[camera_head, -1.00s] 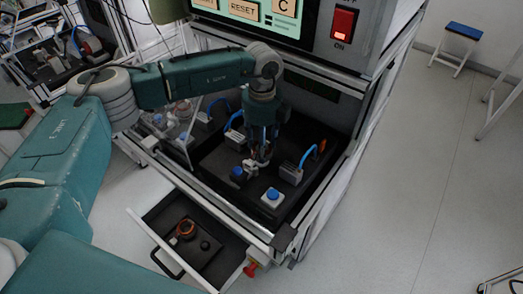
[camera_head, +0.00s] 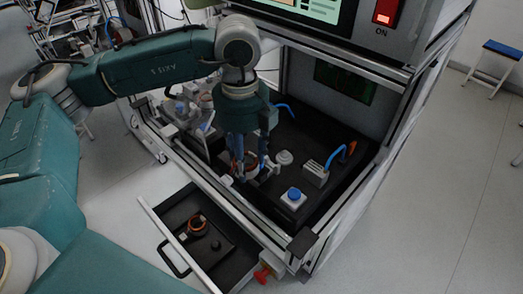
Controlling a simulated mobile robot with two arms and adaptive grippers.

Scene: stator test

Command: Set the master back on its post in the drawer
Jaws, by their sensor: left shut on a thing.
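My left gripper (camera_head: 250,172) hangs over the front part of the test bench, pointing down. It is shut on a ring-shaped part (camera_head: 252,163), apparently the master stator, partly hidden by the fingers. The open drawer (camera_head: 170,243) is below and to the left of the gripper. In it, a copper-coloured ring (camera_head: 197,224) sits toward the back, and a short dark post (camera_head: 216,245) stands bare beside it. My right gripper is not in view.
A pale round fixture (camera_head: 284,157) stands just right of the gripper. A blue push button (camera_head: 293,194) on a white box and a grey connector block (camera_head: 315,173) are farther right. The bench's front rail (camera_head: 225,205) runs between gripper and drawer.

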